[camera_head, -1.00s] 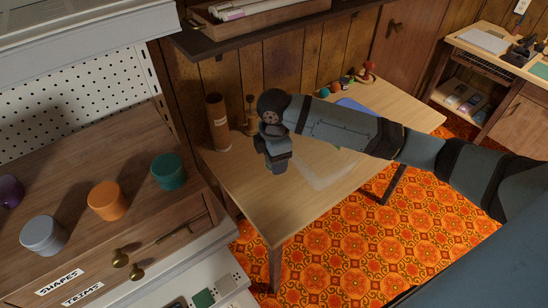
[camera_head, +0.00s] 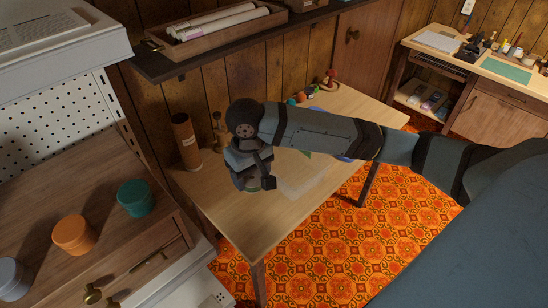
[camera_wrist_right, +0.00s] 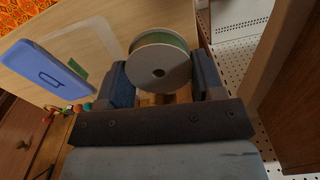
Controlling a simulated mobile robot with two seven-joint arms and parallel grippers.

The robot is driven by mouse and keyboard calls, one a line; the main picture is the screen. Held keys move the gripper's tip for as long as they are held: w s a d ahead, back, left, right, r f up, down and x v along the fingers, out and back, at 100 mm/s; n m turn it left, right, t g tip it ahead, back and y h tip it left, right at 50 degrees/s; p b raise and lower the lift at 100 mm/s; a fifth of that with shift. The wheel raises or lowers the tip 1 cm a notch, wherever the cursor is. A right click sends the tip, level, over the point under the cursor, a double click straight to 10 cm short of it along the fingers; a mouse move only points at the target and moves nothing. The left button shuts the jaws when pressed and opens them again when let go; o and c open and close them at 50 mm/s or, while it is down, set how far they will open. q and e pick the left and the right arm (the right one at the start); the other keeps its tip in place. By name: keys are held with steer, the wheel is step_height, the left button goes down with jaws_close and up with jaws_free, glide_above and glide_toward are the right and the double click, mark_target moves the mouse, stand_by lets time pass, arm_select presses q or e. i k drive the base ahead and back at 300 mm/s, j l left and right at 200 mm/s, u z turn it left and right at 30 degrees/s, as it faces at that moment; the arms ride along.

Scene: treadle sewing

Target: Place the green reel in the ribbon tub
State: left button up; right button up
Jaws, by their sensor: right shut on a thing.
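The green reel, with pale round flanges and green between them, is clasped in my right gripper (camera_wrist_right: 160,60) in the right wrist view; its flange face (camera_wrist_right: 166,80) is toward the camera. In the head view my right gripper (camera_head: 254,181) hangs over the near-left part of the wooden table (camera_head: 225,205), and a sliver of the reel (camera_head: 252,189) shows under it. No tub is labelled as the ribbon tub, so I cannot tell which it is. Teal (camera_head: 136,197) and orange (camera_head: 74,234) tubs stand on the cabinet at left. My left gripper is out of view.
A brown cardboard tube (camera_head: 186,142) and a brass-coloured stand (camera_head: 218,132) stand at the table's back left. A blue flat object (camera_wrist_right: 52,65) lies on the table, mostly behind my arm in the head view. A dark shelf (camera_head: 200,58) juts out above.

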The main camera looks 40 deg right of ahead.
mark_target(289, 172)
steer(key=k+l, duration=0.15)
steer(key=l, duration=0.2)
steer(key=k+l+u, duration=0.1)
steer(key=l, duration=0.2)
steer(key=i+l+u, duration=0.1)
steer(key=l, duration=0.35)
steer(key=i+l+u, duration=0.1)
steer(key=l, duration=0.35)
steer(key=i+l, duration=0.3)
steer(key=j+u, duration=0.05)
